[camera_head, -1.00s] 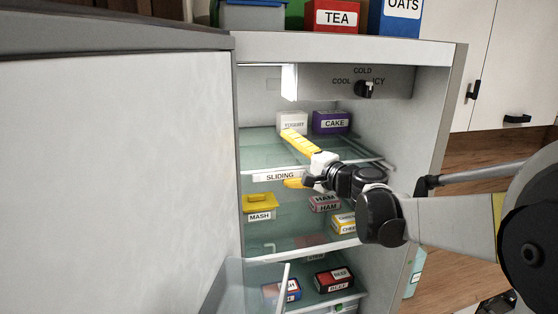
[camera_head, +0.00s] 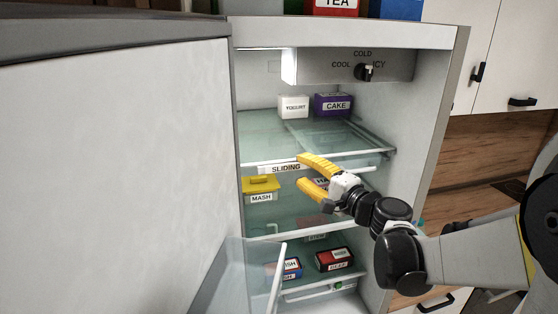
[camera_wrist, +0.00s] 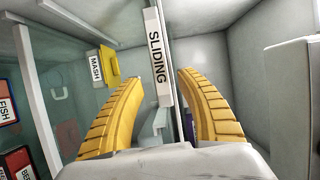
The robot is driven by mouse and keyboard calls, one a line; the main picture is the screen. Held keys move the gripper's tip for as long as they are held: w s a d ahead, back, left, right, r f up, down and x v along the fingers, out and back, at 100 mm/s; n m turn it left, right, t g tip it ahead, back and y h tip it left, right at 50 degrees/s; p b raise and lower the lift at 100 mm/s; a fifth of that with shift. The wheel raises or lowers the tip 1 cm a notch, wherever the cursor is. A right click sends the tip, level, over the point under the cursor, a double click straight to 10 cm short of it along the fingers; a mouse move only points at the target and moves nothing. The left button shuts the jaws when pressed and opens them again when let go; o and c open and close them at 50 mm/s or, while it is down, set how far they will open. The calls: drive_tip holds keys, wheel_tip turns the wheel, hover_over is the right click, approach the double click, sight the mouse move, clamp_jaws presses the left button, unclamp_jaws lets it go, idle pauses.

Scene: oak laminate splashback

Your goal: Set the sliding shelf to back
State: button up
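The sliding shelf is a glass shelf inside the open fridge, with a white SLIDING label (camera_head: 285,167) on its front edge. The label also shows upright in the wrist view (camera_wrist: 157,55). My gripper (camera_head: 300,170) is in front of this edge, its yellow fingers apart, one above the edge and one below. In the wrist view my gripper (camera_wrist: 161,78) has the label strip between its fingers, with gaps visible. It is open and holds nothing. How far back the shelf sits is hard to tell.
A white yogurt box (camera_head: 293,107) and a purple cake box (camera_head: 333,105) stand at the back above the sliding shelf. A yellow-lidded mash tub (camera_head: 261,188) is below, with a ham pack partly hidden by my gripper. Fish (camera_head: 290,269) and beef (camera_head: 334,260) boxes sit lower. The open door is left.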

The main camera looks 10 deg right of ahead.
drive_tip(key=shift+w+a+r, duration=0.2)
drive_tip(key=shift+w+a, duration=0.1)
drive_tip(key=p+x, duration=0.1)
drive_tip(key=x, duration=0.7)
drive_tip(key=shift+w+a, duration=0.2)
drive_tip(key=shift+w, duration=0.15)
drive_tip(key=shift+s, duration=0.3)
clamp_jaws()
drive_tip(key=shift+f, duration=0.15)
